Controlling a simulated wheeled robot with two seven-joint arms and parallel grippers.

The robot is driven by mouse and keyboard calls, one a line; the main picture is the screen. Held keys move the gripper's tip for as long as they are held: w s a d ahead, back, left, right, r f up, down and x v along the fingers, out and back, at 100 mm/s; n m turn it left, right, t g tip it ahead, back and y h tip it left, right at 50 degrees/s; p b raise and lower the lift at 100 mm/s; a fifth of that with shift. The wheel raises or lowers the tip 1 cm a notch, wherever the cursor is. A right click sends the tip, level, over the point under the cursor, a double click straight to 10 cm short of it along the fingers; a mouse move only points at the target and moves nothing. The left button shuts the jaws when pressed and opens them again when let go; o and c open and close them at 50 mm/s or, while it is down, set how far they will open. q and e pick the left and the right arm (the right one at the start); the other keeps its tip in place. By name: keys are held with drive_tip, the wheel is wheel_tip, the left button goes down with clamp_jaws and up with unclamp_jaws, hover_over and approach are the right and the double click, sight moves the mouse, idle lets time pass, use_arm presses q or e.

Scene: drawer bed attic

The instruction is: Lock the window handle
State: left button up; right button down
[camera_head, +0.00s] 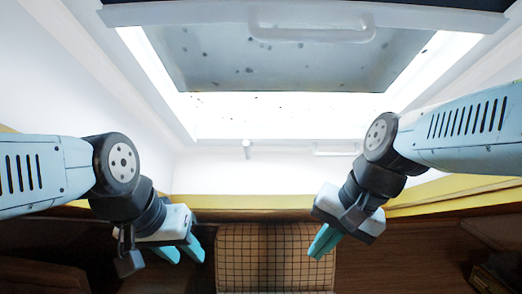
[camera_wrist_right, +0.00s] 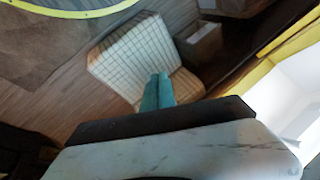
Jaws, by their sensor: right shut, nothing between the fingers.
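The attic window (camera_head: 300,60) fills the top middle of the head view, its grey spotted pane tilted inside a bright white frame. A long pale bar handle (camera_head: 312,32) runs along the upper part of the window. A small white fitting (camera_head: 247,149) and a thin white bar (camera_head: 335,152) show below the opening. My left gripper (camera_head: 182,254) is open and empty at the lower left, well below the window. My right gripper (camera_head: 323,242) is shut and empty at the lower right, also below and apart from the handles. Its closed teal fingers show in the right wrist view (camera_wrist_right: 158,92).
A checked cushioned seat (camera_head: 275,255) stands between my grippers at the bottom; it also shows in the right wrist view (camera_wrist_right: 135,55). A yellow ledge (camera_head: 440,192) runs under the white wall. A box-like thing (camera_wrist_right: 202,45) stands beside the seat. Space before the window is clear.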

drive_tip(key=w+a+r+m+g+y, duration=0.2)
drive_tip(key=w+a+m+g+y, duration=0.1)
drive_tip(key=w+a+m, duration=0.25)
drive_tip(key=m+t+y, duration=0.1)
drive_tip(key=m+y, duration=1.2)
drive_tip(key=m, duration=0.4)
approach(247, 144)
drive_tip(key=w+d+f, duration=0.2)
drive_tip(key=w+d, duration=0.1)
drive_tip(key=d, duration=0.1)
drive_tip(key=shift+w+n, duration=0.15)
drive_tip(key=shift+n, duration=0.1)
drive_tip(key=shift+a, duration=0.1)
drive_tip(key=a+r, duration=0.1)
drive_tip(key=a, duration=0.8)
drive_tip(key=shift+w+a+r, duration=0.3)
drive_tip(key=shift+w+a, duration=0.1)
drive_tip(key=shift+w, duration=0.1)
